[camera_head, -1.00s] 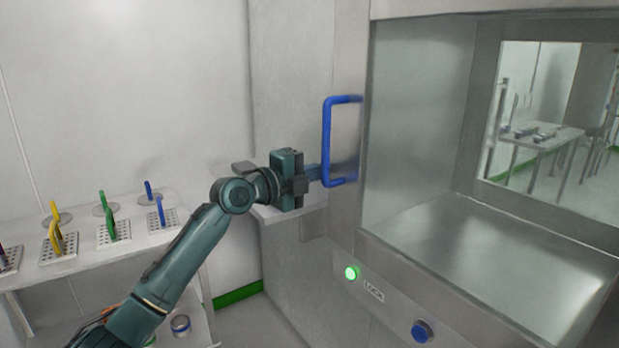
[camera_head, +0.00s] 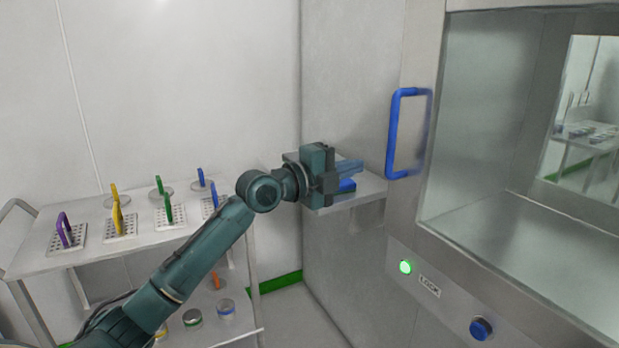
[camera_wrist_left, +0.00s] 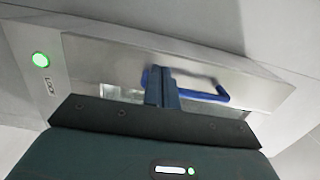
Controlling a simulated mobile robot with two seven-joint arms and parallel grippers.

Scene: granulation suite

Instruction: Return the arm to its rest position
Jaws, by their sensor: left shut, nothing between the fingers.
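My left arm comes in from the lower left in the head view. Its gripper (camera_head: 350,168) is shut and empty, left of the blue door handle (camera_head: 393,135) and apart from it in the picture. In the left wrist view the shut fingers (camera_wrist_left: 161,88) point towards the steel front, and the blue handle (camera_wrist_left: 212,97) shows behind them, partly hidden. My right gripper is not in view.
A steel pass-through chamber (camera_head: 480,225) stands at right, with a green lamp (camera_head: 405,267) and a blue button (camera_head: 481,328). A small wall shelf (camera_head: 368,192) lies behind the gripper. A trolley (camera_head: 40,250) with coloured-handled tools stands at left.

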